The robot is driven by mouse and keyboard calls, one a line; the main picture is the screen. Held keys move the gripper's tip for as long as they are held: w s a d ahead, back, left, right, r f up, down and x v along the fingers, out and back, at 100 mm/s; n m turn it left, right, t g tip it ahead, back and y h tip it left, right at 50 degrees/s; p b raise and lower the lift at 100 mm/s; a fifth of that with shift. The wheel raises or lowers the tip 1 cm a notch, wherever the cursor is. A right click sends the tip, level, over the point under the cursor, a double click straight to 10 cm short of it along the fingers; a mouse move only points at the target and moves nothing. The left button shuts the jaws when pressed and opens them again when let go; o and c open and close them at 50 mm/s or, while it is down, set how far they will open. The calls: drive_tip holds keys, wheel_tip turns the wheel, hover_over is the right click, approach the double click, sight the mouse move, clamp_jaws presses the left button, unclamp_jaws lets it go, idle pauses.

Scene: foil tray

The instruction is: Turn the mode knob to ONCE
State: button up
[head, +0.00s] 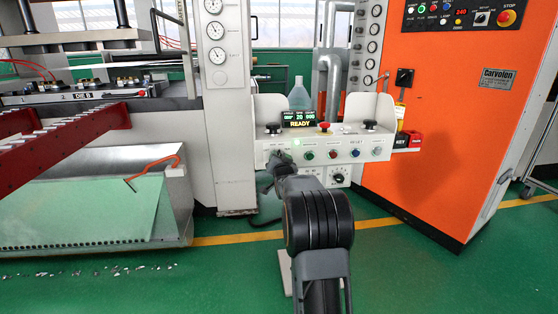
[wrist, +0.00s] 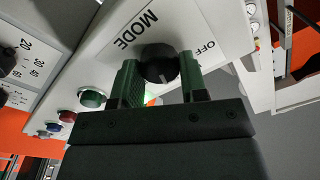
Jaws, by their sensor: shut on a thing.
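The mode knob (wrist: 160,60) is a black round knob on the white control panel (wrist: 112,48), next to the printed word MODE. In the wrist view the word OFF shows to its right; no ONCE label is readable. My gripper (wrist: 160,75) has its two green fingers on either side of the knob and is shut on it. A pale mark shows on the knob's near side, but which setting it points to I cannot tell. In the head view my gripper (head: 281,162) is at the panel's left front and hides the knob.
Green (head: 309,155), red (head: 333,154) and blue (head: 355,153) buttons sit right of my gripper on the panel. An orange cabinet (head: 440,130) stands at right, a press at left.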

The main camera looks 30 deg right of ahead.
drive_tip(key=o, duration=0.9)
drive_tip(key=shift+s, duration=0.1)
drive_tip(key=shift+p+v, duration=1.1)
drive_tip(key=shift+v, duration=5.75)
